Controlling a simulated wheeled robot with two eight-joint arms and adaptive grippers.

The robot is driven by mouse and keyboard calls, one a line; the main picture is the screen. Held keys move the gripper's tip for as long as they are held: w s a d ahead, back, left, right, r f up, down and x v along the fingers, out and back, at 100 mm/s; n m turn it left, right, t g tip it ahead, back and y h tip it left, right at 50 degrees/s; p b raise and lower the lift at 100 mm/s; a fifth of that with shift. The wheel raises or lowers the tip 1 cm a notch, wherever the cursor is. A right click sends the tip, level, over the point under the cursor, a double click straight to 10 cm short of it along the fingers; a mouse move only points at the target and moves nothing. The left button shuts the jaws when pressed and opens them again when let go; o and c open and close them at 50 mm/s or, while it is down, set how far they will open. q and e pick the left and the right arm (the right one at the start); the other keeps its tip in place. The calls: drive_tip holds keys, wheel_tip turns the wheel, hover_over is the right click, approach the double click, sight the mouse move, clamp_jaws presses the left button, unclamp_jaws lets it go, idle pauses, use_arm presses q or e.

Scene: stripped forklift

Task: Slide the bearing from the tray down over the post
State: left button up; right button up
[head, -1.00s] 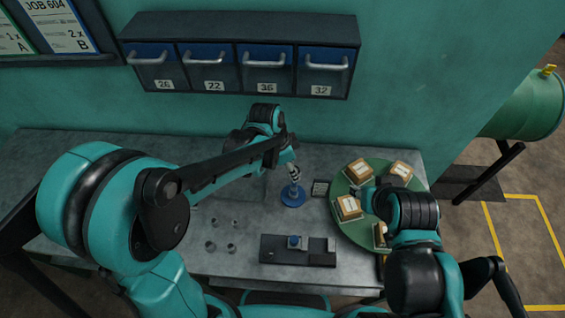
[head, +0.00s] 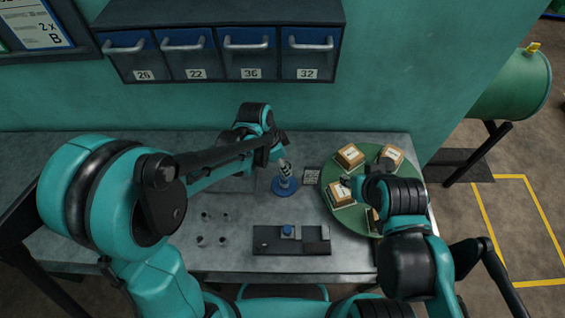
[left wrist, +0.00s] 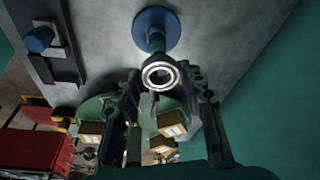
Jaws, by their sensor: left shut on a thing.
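The blue post (head: 284,187) stands on a round blue base on the bench; its base also shows in the left wrist view (left wrist: 156,25). My left gripper (head: 284,162) is over the post. In the left wrist view my left gripper (left wrist: 160,95) is shut on the bearing (left wrist: 160,74), a shiny metal ring between its fingertips. The ring lines up with the post; I cannot tell whether it is around the post or just above it. The dark tray (head: 265,240) lies nearer me, with a blue piece (head: 287,231) on it. My right gripper (head: 352,182) is over the turntable, its fingertips unclear.
A green turntable (head: 385,172) carries several cartons at the right. Several small grey pieces (head: 212,229) stand on the bench left of the tray. A small dark square block (head: 312,177) sits right of the post. Labelled drawers (head: 222,55) hang on the wall behind.

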use_arm(q)
drive_tip(key=shift+f, duration=0.15)
idle(0.4)
drive_tip(key=shift+f+b, duration=0.9)
drive_tip(key=shift+b, duration=0.15)
drive_tip(key=o, duration=0.9)
drive_tip(key=shift+r, duration=0.1)
drive_tip(key=v, duration=1.2)
